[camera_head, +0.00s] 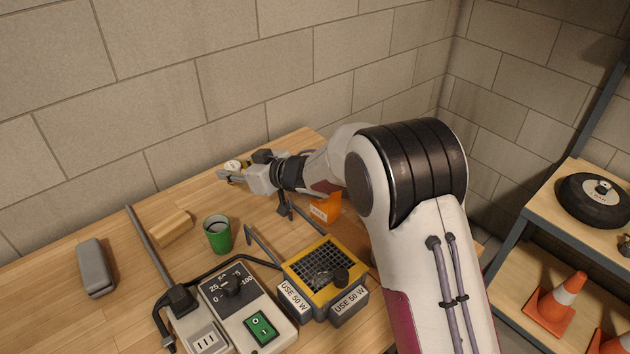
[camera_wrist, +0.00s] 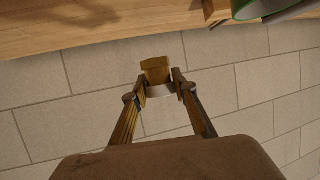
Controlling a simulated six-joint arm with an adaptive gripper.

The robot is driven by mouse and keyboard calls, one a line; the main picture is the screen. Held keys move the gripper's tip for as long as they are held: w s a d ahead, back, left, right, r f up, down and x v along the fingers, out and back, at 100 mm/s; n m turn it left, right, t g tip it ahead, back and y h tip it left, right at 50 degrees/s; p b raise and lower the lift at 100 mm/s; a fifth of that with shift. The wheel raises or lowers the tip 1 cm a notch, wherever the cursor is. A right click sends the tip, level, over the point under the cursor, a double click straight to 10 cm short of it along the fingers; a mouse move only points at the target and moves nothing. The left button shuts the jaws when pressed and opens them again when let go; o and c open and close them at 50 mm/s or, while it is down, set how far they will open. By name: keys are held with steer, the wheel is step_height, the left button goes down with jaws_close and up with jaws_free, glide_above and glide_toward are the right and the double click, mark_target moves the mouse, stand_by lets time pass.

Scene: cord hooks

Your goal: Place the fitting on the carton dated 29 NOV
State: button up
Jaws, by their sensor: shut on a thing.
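My gripper (camera_wrist: 158,88) reaches left over the back of the bench, with its fingers level. In the wrist view its two fingers close on a small brass-coloured piece with a pale ring, which looks like the fitting (camera_wrist: 155,70). In the head view my gripper (camera_head: 226,176) is small, and the held piece is hard to make out. An orange carton (camera_head: 325,207) stands below my forearm, partly covered by it. Its label is too small to read, so I cannot tell whether it bears 29 NOV.
A green cup (camera_head: 217,236), a wooden block (camera_head: 171,228) and a grey case (camera_head: 95,268) stand on the bench (camera_head: 60,318). A control box (camera_head: 243,305) and a yellow-framed grid unit (camera_head: 324,272) labelled USE 50 W stand in front. A block wall (camera_head: 220,70) rises behind.

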steer(key=w+d+r+m+t+h, duration=0.15)
steer(key=w+d+r, duration=0.25)
steer(key=d+r, duration=0.7)
steer(key=m+t, duration=0.1)
steer(key=m, duration=0.1)
glide_above(325, 200)
steer(key=w, duration=0.3)
steer(key=shift+w+r+n+h, duration=0.15)
steer(key=shift+r+n+h, duration=0.1)
steer(key=shift+h, duration=0.2)
steer(key=shift+f, duration=0.15)
steer(key=shift+f, duration=3.05)
steer(key=shift+f, duration=1.9)
steer(key=shift+f, duration=0.1)
